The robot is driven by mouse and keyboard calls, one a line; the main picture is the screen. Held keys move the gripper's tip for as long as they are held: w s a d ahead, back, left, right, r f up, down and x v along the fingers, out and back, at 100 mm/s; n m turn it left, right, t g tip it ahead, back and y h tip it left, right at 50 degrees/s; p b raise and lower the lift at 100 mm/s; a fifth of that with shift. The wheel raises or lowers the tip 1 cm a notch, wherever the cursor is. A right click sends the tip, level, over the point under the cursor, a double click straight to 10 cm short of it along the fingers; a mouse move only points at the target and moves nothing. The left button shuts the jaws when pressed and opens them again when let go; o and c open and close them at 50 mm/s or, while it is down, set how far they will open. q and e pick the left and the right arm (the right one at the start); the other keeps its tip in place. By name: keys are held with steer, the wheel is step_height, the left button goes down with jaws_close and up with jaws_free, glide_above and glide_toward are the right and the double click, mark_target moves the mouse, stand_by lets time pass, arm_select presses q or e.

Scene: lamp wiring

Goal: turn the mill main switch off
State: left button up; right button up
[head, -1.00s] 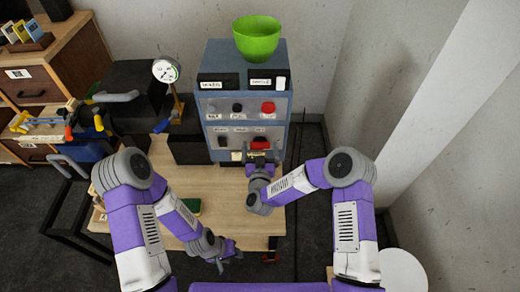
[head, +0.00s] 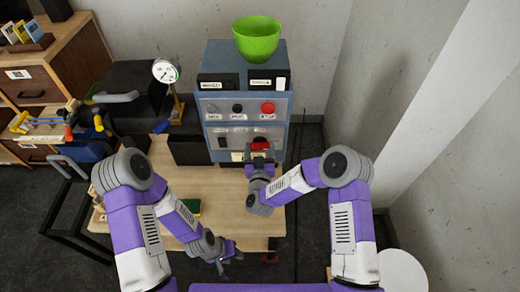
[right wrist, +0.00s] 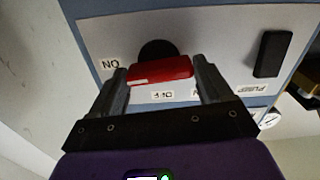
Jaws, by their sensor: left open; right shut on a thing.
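The main switch is a red handle (head: 260,144) low on the front of the blue-grey cabinet (head: 247,118). In the right wrist view the red handle (right wrist: 160,71) lies nearly level in front of a round black hub (right wrist: 158,50). An ON label (right wrist: 110,63) is beside its left end and an OFF label (right wrist: 162,96) below it. My right gripper (head: 261,161) is at the cabinet front, its two fingers (right wrist: 162,80) shut on the red handle from either side. My left gripper (head: 229,250) is open and empty, low near the table's front edge.
Above the switch are a red button (head: 268,108) and other knobs. A black rocker (right wrist: 273,53) is beside the hub in the wrist view. A green bowl (head: 257,38) stands on the cabinet.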

steer(key=n, duration=0.3)
steer(key=shift+a, duration=0.15)
steer(key=n+b, duration=0.1)
steer(key=n, duration=0.4)
steer(key=shift+n, duration=0.4)
steer(key=n, duration=0.4)
steer(key=shift+f, duration=0.1)
steer(key=shift+n, duration=1.9)
steer(key=shift+c, duration=0.4)
